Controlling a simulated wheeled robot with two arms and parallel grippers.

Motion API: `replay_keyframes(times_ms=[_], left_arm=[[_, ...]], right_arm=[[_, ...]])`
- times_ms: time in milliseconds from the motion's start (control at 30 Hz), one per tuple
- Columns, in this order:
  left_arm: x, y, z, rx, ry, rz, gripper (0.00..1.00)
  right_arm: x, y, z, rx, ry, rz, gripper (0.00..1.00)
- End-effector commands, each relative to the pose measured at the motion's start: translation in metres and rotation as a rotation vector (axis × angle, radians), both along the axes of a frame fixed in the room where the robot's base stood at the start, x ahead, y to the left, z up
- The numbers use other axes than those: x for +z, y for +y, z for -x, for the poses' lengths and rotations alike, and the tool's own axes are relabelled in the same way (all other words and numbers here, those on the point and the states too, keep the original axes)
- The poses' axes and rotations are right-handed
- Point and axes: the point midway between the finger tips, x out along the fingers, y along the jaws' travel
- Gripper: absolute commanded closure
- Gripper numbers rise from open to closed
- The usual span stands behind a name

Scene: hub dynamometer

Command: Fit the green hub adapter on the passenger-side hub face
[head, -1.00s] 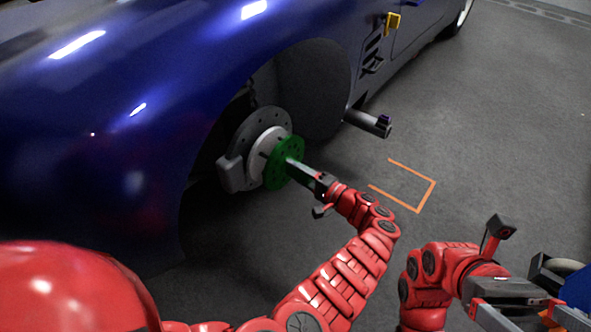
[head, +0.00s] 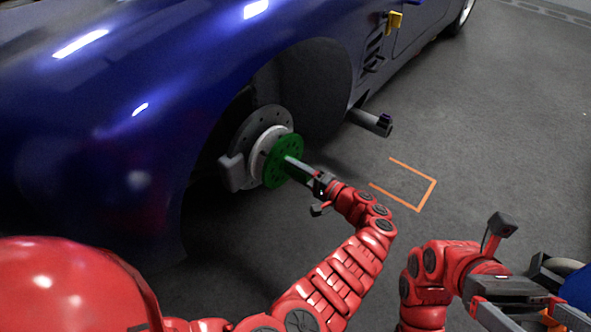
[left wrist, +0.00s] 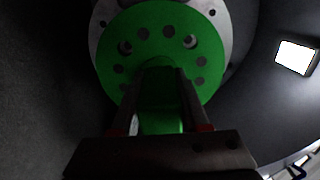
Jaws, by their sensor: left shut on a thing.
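The green hub adapter (head: 283,150) is a round disc with a ring of holes and a green grip at its centre. My left gripper (head: 293,168) is shut on that grip and holds the disc upright in front of the pale hub face (head: 258,146). A narrow gap seems to remain between disc and hub. In the left wrist view, the adapter (left wrist: 155,22) covers most of the hub face (left wrist: 222,40), and stud ends show at two of its holes. My right gripper (head: 525,314) is at the lower right, its fingers apart.
The brake disc (head: 240,127) and caliper (head: 232,173) sit behind the hub in the blue car's (head: 120,90) wheel arch. A grey cylinder with a dark end (head: 370,121) sticks out to the right. Orange floor marks (head: 428,193) lie on open floor.

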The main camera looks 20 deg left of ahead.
Motion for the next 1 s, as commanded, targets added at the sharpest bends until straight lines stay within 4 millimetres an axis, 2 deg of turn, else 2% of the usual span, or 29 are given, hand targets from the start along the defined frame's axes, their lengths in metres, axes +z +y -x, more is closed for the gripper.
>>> replay_keyframes(times_ms=[1000], left_arm=[[0.002,0.028,-0.010,0.001,-0.004,-0.002,1.00]], right_arm=[[-0.002,0.000,0.000,0.000,0.000,0.000,0.00]])
